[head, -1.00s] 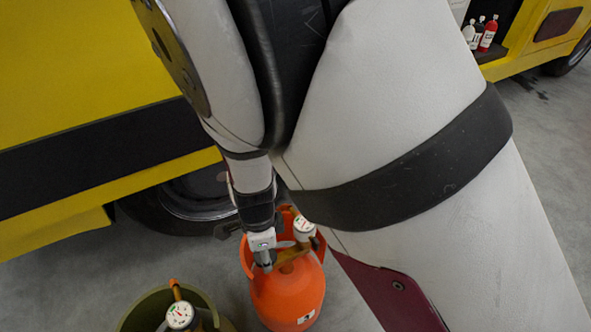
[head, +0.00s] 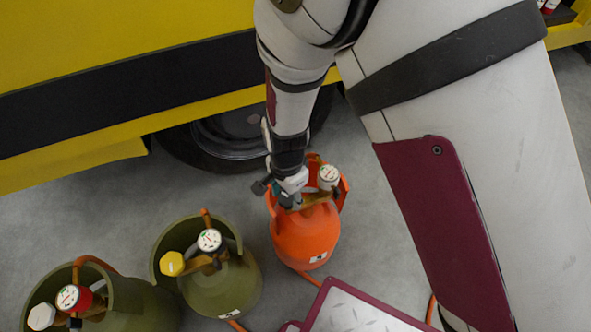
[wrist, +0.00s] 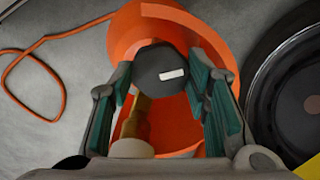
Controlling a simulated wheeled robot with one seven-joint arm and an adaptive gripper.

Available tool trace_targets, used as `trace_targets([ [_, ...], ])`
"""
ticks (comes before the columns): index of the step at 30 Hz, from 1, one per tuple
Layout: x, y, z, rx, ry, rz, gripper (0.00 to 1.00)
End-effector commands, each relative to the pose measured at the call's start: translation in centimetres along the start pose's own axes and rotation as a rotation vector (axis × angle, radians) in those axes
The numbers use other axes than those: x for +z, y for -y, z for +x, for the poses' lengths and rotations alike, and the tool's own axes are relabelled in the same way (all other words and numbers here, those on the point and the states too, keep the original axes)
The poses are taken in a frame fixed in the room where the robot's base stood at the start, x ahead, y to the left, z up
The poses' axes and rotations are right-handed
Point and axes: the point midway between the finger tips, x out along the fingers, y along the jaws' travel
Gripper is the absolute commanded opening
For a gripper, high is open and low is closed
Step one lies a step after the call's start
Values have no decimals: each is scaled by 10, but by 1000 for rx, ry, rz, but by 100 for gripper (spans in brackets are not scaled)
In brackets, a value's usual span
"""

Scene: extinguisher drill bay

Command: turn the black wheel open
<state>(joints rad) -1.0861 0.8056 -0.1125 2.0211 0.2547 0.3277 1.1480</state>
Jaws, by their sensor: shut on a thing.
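The black wheel (wrist: 161,69) is a dark many-sided knob with a small white mark, in the middle of the wrist view. It sits on the valve of the orange cylinder (head: 306,238), which stands upright on the floor. My gripper (wrist: 164,84) has its green-padded fingers on both sides of the wheel and is shut on it. In the head view my gripper (head: 290,193) is at the top of the orange cylinder, inside its collar, and it hides the wheel there. A white gauge (head: 328,175) stands beside it on the brass valve.
Two olive cylinders stand to the left, one with a yellow wheel (head: 172,264), one with a white wheel (head: 41,316). A yellow vehicle (head: 110,50) with a dark tyre (head: 205,150) is close behind. An orange hose (wrist: 38,62) lies on the floor.

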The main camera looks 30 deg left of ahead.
Motion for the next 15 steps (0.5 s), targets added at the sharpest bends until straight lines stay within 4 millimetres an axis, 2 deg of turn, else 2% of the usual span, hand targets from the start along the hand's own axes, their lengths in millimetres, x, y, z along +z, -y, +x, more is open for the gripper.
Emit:
trace_targets([
  [15, 0, 0, 0, 1, 1, -492, 15],
])
